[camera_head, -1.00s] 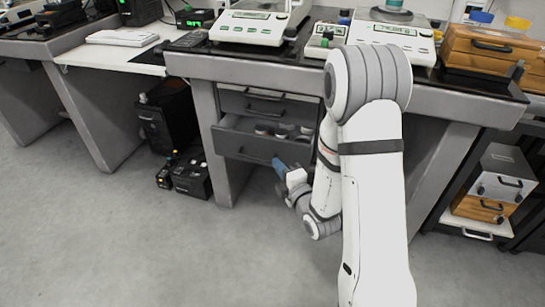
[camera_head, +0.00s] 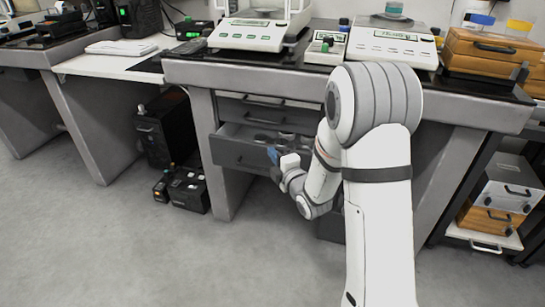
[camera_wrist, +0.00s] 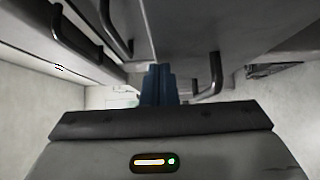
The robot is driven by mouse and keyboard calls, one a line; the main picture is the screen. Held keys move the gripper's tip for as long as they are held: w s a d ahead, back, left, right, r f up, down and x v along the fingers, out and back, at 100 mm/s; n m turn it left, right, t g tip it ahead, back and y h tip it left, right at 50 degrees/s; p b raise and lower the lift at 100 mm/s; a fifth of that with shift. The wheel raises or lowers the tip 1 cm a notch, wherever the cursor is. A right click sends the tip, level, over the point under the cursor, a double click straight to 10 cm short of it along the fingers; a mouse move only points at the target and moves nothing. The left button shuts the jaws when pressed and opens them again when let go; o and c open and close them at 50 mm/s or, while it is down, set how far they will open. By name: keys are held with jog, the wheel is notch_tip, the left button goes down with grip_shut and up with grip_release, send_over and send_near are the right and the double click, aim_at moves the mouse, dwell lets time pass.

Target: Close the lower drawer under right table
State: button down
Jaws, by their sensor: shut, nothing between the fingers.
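The right table (camera_head: 440,104) has a grey drawer unit beneath it. Its lower drawer (camera_head: 228,152) is pulled out part way, with several small round items visible inside. The upper drawer (camera_head: 262,110) above it looks shut. My gripper (camera_head: 273,156) is at the right part of the lower drawer's front, its blue fingers shut and empty. In the wrist view the blue fingers (camera_wrist: 158,84) point at a grey drawer face (camera_wrist: 185,25) beside a dark bar handle (camera_wrist: 216,72). I cannot tell whether they touch it. My arm hides the unit's right side.
Scales (camera_head: 248,33) and wooden boxes (camera_head: 490,50) stand on the right table. A black case (camera_head: 165,128) and black batteries (camera_head: 187,190) are on the floor to the left. A rack with small boxes (camera_head: 505,185) stands at right. The floor in front is clear.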

jog(key=shift+w+d, duration=0.25)
jog(key=shift+w, duration=0.5)
jog(key=shift+w+d, duration=0.3)
jog(key=shift+w, duration=0.4)
jog(key=shift+w+d, duration=0.25)
jog(key=shift+w, duration=0.5)
